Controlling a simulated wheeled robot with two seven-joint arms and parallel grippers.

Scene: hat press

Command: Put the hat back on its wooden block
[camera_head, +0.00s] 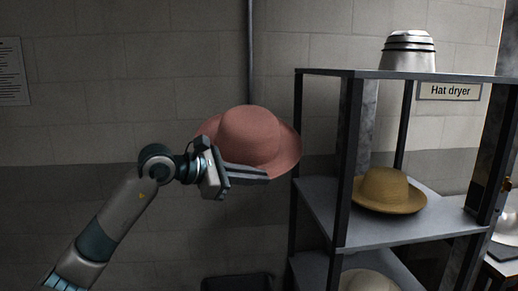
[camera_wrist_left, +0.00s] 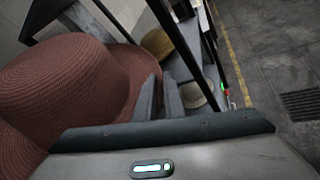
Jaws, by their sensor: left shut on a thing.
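A dusty-red woven hat (camera_head: 252,138) with a round crown and wide brim is held in the air in front of the brick wall, left of the shelf rack. My left gripper (camera_head: 264,175) is shut on the hat's brim at its near lower edge. In the left wrist view the hat (camera_wrist_left: 65,85) fills the left side, and the gripper fingers (camera_wrist_left: 160,97) meet its brim. The hat hangs upright or slightly tilted, touching nothing else that I can see. I cannot make out a bare wooden block in either view. My right gripper is not in view.
A dark metal rack (camera_head: 405,232) stands to the right, its posts close to the hat. It holds a mustard hat (camera_head: 388,188), a cream rounded thing (camera_head: 367,281) below and a silver dome (camera_head: 407,52) on top. A sign (camera_head: 450,91) reads "Hat dryer". A dark bin (camera_head: 237,283) stands low.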

